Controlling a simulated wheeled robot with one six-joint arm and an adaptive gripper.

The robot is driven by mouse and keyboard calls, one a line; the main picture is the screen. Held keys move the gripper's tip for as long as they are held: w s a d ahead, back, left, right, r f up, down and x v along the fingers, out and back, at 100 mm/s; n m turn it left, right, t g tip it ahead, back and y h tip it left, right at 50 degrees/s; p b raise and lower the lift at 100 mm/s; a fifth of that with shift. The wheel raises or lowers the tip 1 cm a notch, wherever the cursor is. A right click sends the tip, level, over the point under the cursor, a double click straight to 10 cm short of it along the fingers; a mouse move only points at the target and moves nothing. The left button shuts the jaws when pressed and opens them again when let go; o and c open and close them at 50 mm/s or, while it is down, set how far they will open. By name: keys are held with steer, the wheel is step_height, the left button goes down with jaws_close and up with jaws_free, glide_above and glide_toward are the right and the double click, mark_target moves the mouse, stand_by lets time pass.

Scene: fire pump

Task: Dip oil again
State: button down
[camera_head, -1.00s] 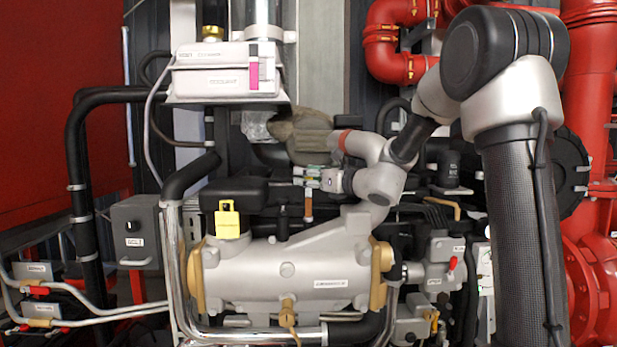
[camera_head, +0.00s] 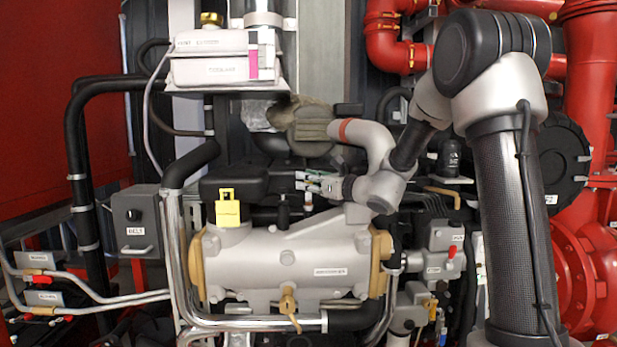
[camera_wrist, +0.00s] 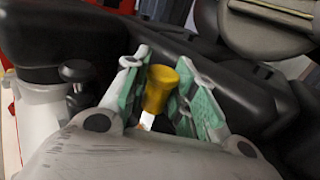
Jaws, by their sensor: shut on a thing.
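My gripper (camera_head: 309,184) is over the black parts behind the silver engine block, near the middle of the head view. In the wrist view, its green-padded fingers (camera_wrist: 158,98) are closed on a yellow dipstick handle (camera_wrist: 160,84). A short pale metal piece (camera_wrist: 147,120) shows below the handle. The lower end of the dipstick is hidden, so I cannot tell whether it is in its tube.
A silver engine block (camera_head: 290,262) lies in front of my gripper. A yellow tag (camera_head: 228,210) stands to its left. A white box (camera_head: 222,70) and a grey-green wrapped pipe (camera_head: 305,125) are behind. Red pipes (camera_head: 590,200) fill the right side.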

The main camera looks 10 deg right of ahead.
steer(key=c, duration=1.3)
jaws_free()
steer(key=shift+o, duration=0.2)
steer(key=shift+d, duration=0.1)
steer(key=v, duration=1)
steer(key=shift+s+d, duration=0.2)
steer(key=shift+s, duration=0.05)
steer(key=shift+s+d, duration=0.3)
steer(key=shift+s, duration=0.3)
